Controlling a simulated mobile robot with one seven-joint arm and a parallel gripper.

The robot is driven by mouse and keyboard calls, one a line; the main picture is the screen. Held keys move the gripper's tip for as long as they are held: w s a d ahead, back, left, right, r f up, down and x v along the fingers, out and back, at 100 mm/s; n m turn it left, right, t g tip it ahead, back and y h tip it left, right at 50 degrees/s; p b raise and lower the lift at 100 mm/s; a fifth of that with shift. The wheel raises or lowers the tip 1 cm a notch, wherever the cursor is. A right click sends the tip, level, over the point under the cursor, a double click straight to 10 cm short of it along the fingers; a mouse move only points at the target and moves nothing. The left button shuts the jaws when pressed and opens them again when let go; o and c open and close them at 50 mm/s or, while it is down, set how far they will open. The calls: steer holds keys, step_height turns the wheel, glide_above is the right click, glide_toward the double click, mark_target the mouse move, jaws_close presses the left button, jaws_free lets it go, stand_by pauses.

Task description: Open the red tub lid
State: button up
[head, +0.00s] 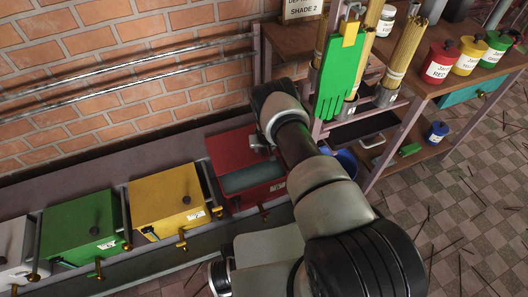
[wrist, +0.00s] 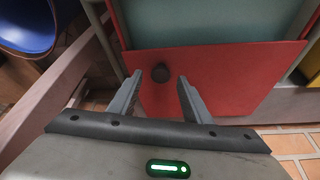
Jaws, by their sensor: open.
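The red tub (head: 278,188) stands at the right end of a row of tubs by the brick wall. Its red lid (head: 228,150) is displaced toward the wall, and the grey-teal inside (head: 250,178) shows over the front part. I cannot tell whether the lid is slid back or tilted. In the head view my gripper (head: 262,148) is partly hidden by my arm.
A yellow tub (head: 165,197) and a green tub (head: 82,228), both closed with knobs on top, stand to the left. Metal rails (head: 130,78) run along the wall. A rack with a green glove (head: 338,80) and a wooden bench (head: 420,82) with jars are at right.

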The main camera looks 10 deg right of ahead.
steer(key=shift+w+f, duration=0.25)
steer(key=shift+f, duration=0.2)
jaws_close()
steer(key=shift+w, duration=1.35)
steer(key=shift+w+a, duration=0.25)
steer(key=shift+w, duration=0.25)
jaws_free()
